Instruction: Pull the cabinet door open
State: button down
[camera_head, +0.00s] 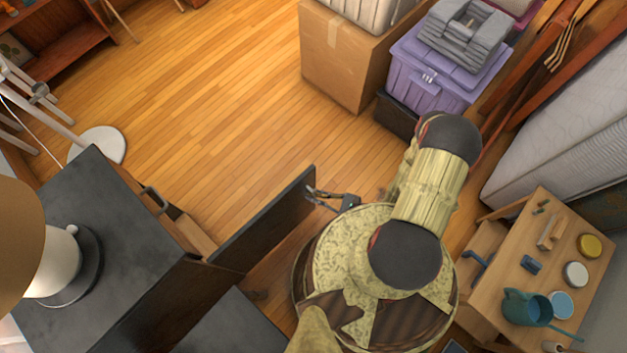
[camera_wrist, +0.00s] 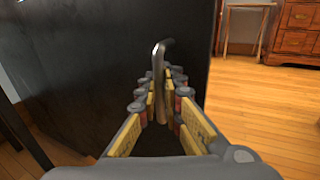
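The dark cabinet (camera_head: 110,225) stands at the left in the head view. Its black door (camera_head: 268,218) stands swung out from the front, well away from the body. The door also fills the left of the wrist view (camera_wrist: 110,60). A metal bar handle (camera_wrist: 159,65) stands out from the door between my fingers. In the head view my gripper (camera_head: 322,196) is at the outer end of the door. My arm hides part of the floor there.
A lamp stands on the cabinet (camera_head: 55,265). A wooden side table (camera_head: 530,270) with a teal pot and jars is at right. A cardboard box (camera_head: 340,65) and purple bin (camera_head: 430,75) stand behind. The wooden floor (camera_head: 220,100) beyond the door is clear.

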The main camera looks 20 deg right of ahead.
jog(key=c, duration=2.3)
grip_release()
jog(key=shift+d, duration=0.1)
jog(key=shift+v, duration=5.95)
